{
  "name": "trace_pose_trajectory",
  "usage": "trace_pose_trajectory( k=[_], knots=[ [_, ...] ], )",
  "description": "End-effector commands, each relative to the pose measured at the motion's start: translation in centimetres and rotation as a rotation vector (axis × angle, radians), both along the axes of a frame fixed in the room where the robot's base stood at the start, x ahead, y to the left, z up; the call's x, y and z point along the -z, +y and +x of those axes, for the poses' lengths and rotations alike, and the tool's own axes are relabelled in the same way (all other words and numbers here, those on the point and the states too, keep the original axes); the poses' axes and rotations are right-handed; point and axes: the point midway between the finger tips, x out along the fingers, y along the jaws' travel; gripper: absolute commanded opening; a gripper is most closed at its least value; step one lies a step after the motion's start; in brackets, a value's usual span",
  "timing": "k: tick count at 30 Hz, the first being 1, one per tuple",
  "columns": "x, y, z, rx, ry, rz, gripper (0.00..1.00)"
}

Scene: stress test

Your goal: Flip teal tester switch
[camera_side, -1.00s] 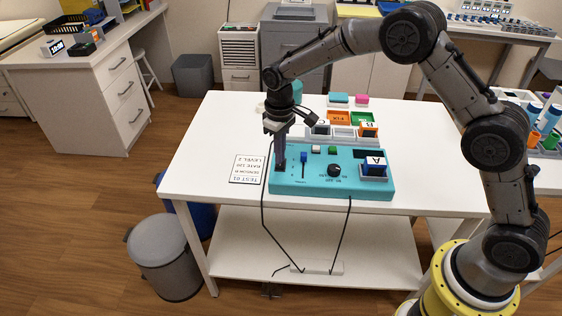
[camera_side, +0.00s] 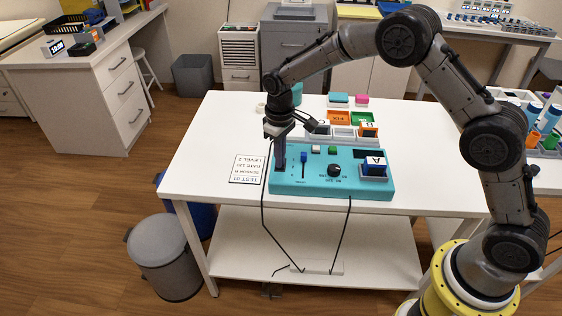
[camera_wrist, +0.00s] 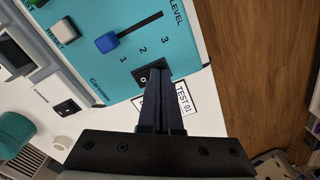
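The teal tester (camera_side: 312,188) lies on the white table near its front edge. It also shows in the wrist view (camera_wrist: 95,58). Its small black switch (camera_wrist: 146,79) sits at the panel's end, near the slider numbers. In the side view the fingers hide the switch. My gripper (camera_side: 279,166) points down over the tester's left end. In the wrist view my gripper (camera_wrist: 154,74) has its fingers together with nothing visible between them. The fingertips overlap the switch's edge; I cannot tell whether they touch it or which way it is set.
A blue slider (camera_wrist: 107,43) and a black dial (camera_side: 334,170) are on the panel. A block marked A (camera_side: 375,165) sits at its right end. A printed card (camera_side: 247,169) lies left of the tester. Coloured trays (camera_side: 338,118) stand behind. Table space at left is clear.

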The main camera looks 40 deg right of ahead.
Motion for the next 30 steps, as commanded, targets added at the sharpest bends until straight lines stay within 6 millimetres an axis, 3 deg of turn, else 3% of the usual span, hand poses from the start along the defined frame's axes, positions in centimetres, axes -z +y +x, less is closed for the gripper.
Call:
trace_pose_trajectory(
  k=[11, 30],
  knots=[
    [0.3, 0.0, 0.0, 0.0, 0.0, 0.0, 0.0],
    [-4.3, 0.0, 0.1, 0.0, -0.003, 0.001, 0.0]
  ],
)
